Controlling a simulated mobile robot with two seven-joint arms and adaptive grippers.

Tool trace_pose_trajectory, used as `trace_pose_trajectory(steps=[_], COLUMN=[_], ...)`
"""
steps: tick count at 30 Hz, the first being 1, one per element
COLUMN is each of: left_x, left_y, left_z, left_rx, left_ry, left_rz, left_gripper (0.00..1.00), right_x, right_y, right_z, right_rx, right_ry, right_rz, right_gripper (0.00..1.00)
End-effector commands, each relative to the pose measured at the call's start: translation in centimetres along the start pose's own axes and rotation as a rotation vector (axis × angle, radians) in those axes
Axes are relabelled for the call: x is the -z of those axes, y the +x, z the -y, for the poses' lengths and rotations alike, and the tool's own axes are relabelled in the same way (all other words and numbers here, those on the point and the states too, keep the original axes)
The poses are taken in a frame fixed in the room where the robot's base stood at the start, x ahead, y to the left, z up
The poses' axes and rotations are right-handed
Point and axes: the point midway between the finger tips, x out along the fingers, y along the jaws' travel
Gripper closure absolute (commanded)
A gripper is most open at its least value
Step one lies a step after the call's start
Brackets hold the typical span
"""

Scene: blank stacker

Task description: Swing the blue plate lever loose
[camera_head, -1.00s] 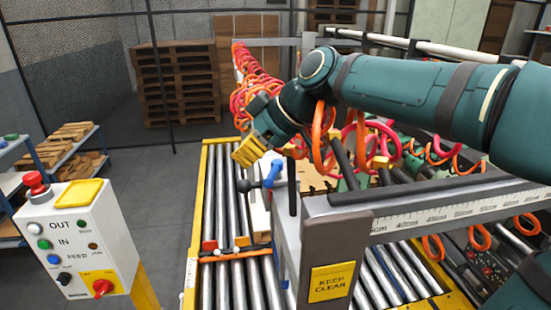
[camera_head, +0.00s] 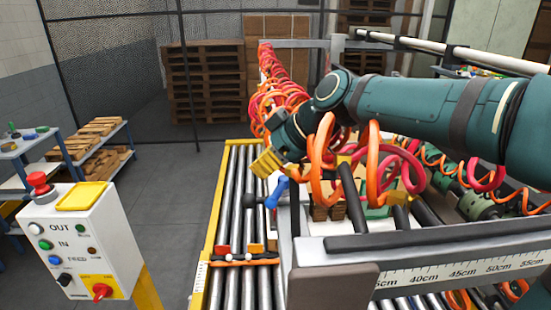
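The blue plate lever (camera_head: 278,191) sits at the left end of the grey machine frame, beside the roller lane, and leans up to the right. My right gripper (camera_head: 265,162), with yellow fingers, is just above and slightly left of the lever. It looks apart from the lever, but contact is hard to judge from this angle. Its fingertips are small and overlap, so their opening is unclear. My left gripper is out of view.
Orange and red coiled hoses (camera_head: 322,165) hang around my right arm. A control box (camera_head: 85,240) stands at the left. The roller lane (camera_head: 235,185) has orange-and-white fittings across it (camera_head: 240,257). A ruler-marked rail (camera_head: 450,272) lies at the right.

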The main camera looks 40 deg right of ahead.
Motion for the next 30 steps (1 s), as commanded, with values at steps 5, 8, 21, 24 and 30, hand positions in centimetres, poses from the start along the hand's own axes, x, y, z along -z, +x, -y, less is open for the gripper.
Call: trace_pose_trajectory(steps=[5,8,21,24,30], left_x=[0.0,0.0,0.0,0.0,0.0], left_y=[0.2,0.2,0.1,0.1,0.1], left_z=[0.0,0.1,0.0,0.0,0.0], left_rx=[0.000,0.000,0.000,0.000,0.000], left_ry=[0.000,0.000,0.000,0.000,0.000], left_rz=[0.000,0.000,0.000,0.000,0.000], left_gripper=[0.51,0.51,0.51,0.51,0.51], right_x=[-0.1,-0.1,-3.4,-3.5,-3.5], right_y=[3.7,5.6,3.5,3.5,3.5], right_z=[0.0,0.0,0.0,0.0,0.0], right_rx=[0.003,0.003,-0.001,-0.001,-0.001], right_ry=[0.001,0.000,0.002,0.001,0.001], right_rz=[0.003,0.003,0.000,0.000,0.000], right_gripper=[1.00,1.00,1.00,1.00,1.00])
